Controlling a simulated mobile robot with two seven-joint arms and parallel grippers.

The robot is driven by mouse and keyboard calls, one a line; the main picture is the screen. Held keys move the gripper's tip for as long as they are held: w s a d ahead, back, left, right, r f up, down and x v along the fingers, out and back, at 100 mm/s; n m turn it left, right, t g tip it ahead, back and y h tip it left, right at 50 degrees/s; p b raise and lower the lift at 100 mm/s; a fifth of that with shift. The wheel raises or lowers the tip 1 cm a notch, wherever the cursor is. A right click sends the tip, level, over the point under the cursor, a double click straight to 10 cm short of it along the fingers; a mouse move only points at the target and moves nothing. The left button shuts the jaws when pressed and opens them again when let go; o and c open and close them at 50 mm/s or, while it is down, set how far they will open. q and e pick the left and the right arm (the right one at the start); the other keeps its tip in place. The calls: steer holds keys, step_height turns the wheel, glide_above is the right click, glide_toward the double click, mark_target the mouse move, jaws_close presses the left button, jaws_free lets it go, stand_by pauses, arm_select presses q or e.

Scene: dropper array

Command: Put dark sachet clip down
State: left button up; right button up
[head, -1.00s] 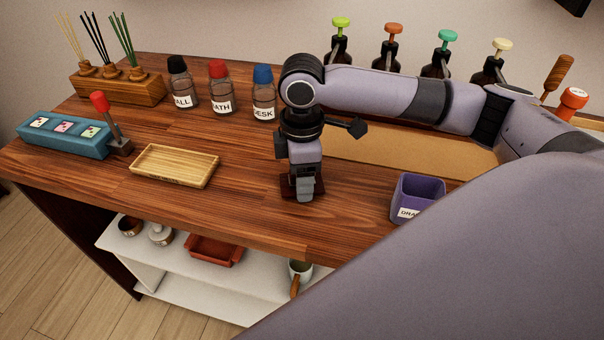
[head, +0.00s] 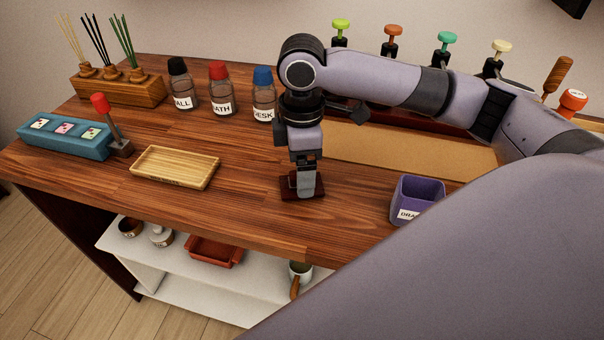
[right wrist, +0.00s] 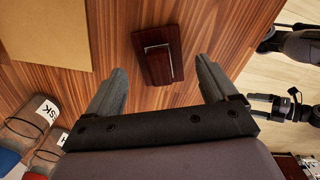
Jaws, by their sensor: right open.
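The dark sachet clip (head: 289,188) is a dark red block lying on the wooden counter near its front edge. In the right wrist view the clip (right wrist: 158,55) shows a pale metal strip on its top. My right gripper (head: 304,189) is over the clip, pointing down. In the right wrist view its two fingers stand wide apart, one on each side of the clip, with gaps between. What seems to be my left gripper (right wrist: 268,104) shows small at the right edge of the right wrist view, away from the counter; its jaws are unclear.
A bamboo tray (head: 175,167) lies to the left and a purple cup (head: 416,200) to the right. Labelled bottles (head: 221,95) and a cork-coloured mat (head: 410,150) are behind. A teal box (head: 65,137) stands far left. Bare counter lies between tray and clip.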

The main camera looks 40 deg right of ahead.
step_height(320, 180, up, 9)
stand_by(0.3)
stand_by(0.5)
